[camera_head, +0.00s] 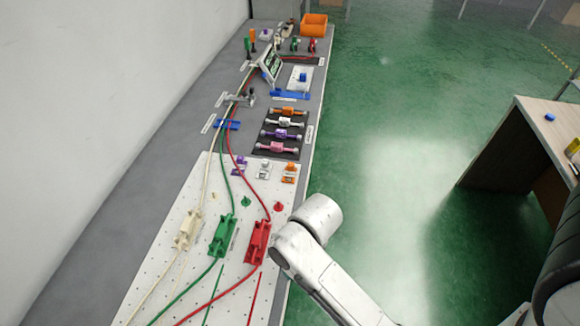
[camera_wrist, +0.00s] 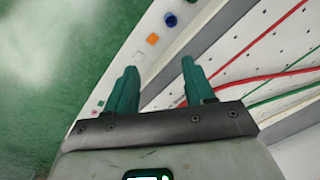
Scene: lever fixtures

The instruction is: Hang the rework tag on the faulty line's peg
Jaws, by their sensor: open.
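Three lines run along the white pegboard in the head view, each with a fixture: a cream one (camera_head: 187,230), a green one (camera_head: 222,236) and a red one (camera_head: 257,242). Beyond them stand a small cream peg (camera_head: 215,195), green peg (camera_head: 246,201) and red peg (camera_head: 278,206). Which line is faulty, I cannot tell. I cannot make out a rework tag. My gripper (camera_wrist: 158,70) is open and empty in the wrist view, its teal fingers apart near the bench edge. It is out of sight in the head view.
Beyond the pegs are small purple, white and orange blocks (camera_head: 289,173), then a dark rack (camera_head: 278,133) of coloured parts. A tilted display (camera_head: 271,63) and an orange bin (camera_head: 314,25) stand farther back. Green floor is open right of the bench; a wooden table (camera_head: 520,150) stands at right.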

